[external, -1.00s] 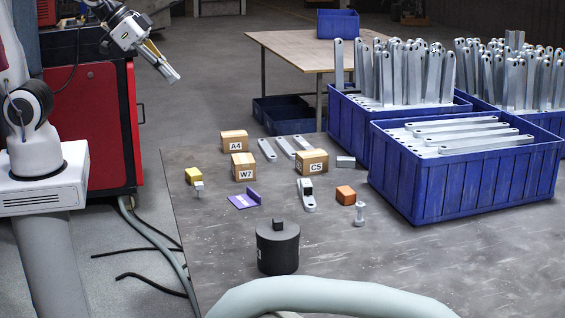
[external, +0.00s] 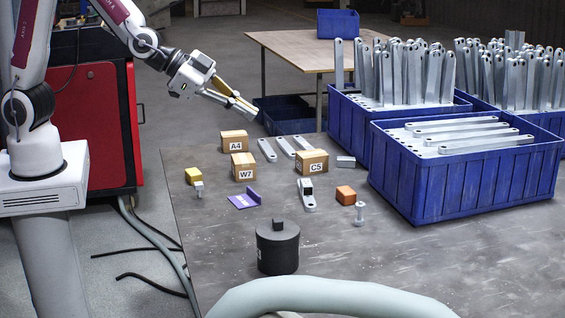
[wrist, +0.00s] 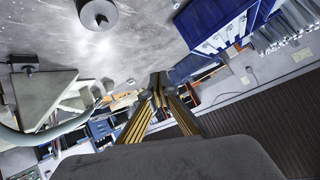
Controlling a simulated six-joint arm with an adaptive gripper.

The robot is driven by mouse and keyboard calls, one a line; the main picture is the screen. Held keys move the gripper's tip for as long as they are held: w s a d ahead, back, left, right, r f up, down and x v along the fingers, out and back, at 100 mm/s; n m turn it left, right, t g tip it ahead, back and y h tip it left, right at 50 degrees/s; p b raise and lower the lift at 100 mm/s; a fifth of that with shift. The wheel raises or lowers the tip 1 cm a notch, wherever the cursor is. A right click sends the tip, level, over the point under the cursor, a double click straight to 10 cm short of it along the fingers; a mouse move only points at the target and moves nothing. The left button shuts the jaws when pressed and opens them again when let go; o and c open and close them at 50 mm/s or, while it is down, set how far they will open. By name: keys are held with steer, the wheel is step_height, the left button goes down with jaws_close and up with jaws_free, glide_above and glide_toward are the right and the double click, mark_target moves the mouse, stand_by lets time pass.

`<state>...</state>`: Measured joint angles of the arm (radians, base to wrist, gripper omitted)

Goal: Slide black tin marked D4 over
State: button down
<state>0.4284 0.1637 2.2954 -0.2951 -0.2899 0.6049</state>
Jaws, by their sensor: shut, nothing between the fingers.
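A black round tin (external: 277,252) with a small dark block-like knob on top stands upright near the front of the grey table. A pale mark shows at its left edge, but I cannot read it. A dark round thing with a knob (wrist: 97,14), which looks like this tin, shows at the top of the wrist view. My gripper (external: 248,112) is in the air beyond the table's far left part, well away from the tin. Its fingers also show in the wrist view (wrist: 158,88), closed together and with nothing between them.
Cartons A4 (external: 234,141), W7 (external: 243,166) and C5 (external: 312,162) stand behind the tin, with a purple bracket (external: 246,199), an orange block (external: 345,195) and a bolt (external: 359,214) nearer. Blue crates (external: 460,185) of metal bars fill the right. Table right of the tin is clear.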

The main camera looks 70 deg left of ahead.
steer(key=w+d+f+m+t, duration=0.2)
steer(key=d+f, duration=0.4)
steer(key=w+d+f+m+t, duration=0.1)
steer(key=w+d+f+m, duration=0.15)
steer(key=d+f, duration=0.4)
steer(key=s+d+f+m+t, duration=0.1)
steer(key=s+f+m, duration=0.1)
steer(key=s+f, duration=0.1)
steer(key=s+d+f+m+t+h, duration=0.1)
steer(key=s+f+m, duration=0.2)
steer(key=s+f, duration=0.1)
steer(key=s+d+f+m+t+h, duration=0.1)
steer(key=s+d+f+m+t, duration=0.1)
steer(key=f, duration=0.3)
steer(key=shift+s+f+m, duration=0.4)
steer(key=shift+s+m, duration=0.15)
steer(key=shift+s, duration=0.25)
steer(key=shift+s+f, duration=0.15)
steer(key=shift+s, duration=0.15)
steer(key=shift+s+a+f+m, duration=0.2)
steer(key=shift+s+f+m, duration=0.15)
steer(key=shift+f, duration=0.15)
steer(key=shift+s+a+f+m, duration=0.15)
steer(key=shift+s+f+m, duration=0.2)
steer(key=shift+f, duration=0.15)
steer(key=shift+w, duration=0.1)
